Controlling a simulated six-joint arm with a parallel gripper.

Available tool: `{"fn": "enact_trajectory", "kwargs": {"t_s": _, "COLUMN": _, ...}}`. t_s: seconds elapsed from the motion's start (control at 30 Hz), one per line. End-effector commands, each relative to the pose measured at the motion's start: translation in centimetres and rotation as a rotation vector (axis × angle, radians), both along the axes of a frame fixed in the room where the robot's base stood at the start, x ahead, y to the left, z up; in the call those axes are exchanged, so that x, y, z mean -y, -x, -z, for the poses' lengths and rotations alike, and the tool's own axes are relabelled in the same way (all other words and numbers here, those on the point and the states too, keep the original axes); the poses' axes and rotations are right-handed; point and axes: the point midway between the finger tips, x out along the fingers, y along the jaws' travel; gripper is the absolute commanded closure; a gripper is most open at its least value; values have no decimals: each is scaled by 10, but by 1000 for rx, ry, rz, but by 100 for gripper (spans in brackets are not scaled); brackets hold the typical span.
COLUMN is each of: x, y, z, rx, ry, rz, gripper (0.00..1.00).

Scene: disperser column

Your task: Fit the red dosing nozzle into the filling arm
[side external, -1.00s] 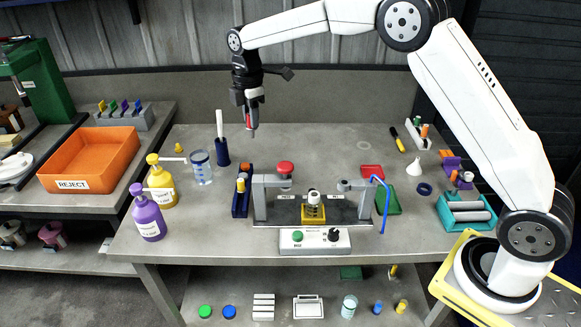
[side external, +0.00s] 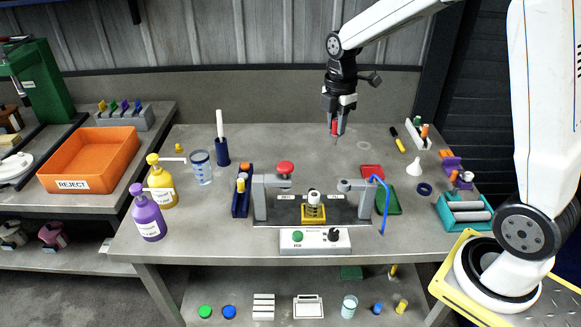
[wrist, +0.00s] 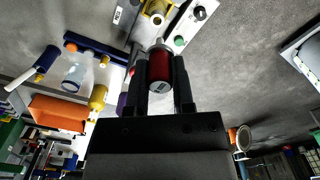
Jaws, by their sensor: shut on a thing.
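The red dosing nozzle (side external: 335,129) is held upright, tip down, between the fingers of my gripper (side external: 338,126), above the back of the bench. In the wrist view the nozzle (wrist: 159,67) shows as a red cylinder with a grey collar between the dark fingers. The filling arm (side external: 350,185) looks to be the short grey arm on the right of the fixture, with a blue hose beside it. My gripper is behind and above it, well apart. The arm's socket is too small to make out.
The fixture has a red-knobbed arm (side external: 284,168) on the left and a yellow holder (side external: 313,212) in the middle. A control box (side external: 315,240) stands in front. A blue hose (side external: 386,200) arches over a green tray (side external: 390,199). The back middle of the bench is clear.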

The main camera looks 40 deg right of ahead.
Motion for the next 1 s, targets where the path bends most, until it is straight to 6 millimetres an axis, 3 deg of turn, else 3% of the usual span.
{"fn": "enact_trajectory", "kwargs": {"t_s": 0.37, "x": 11, "y": 36, "z": 5, "rx": 1, "ry": 0, "rz": 2, "gripper": 100}}
{"fn": "enact_trajectory", "kwargs": {"t_s": 0.7, "x": 11, "y": 35, "z": 43, "rx": -2, "ry": 0, "rz": 0, "gripper": 100}}
{"fn": "enact_trajectory", "kwargs": {"t_s": 1.0, "x": 11, "y": 35, "z": 55, "rx": 1, "ry": 0, "rz": 0, "gripper": 100}}
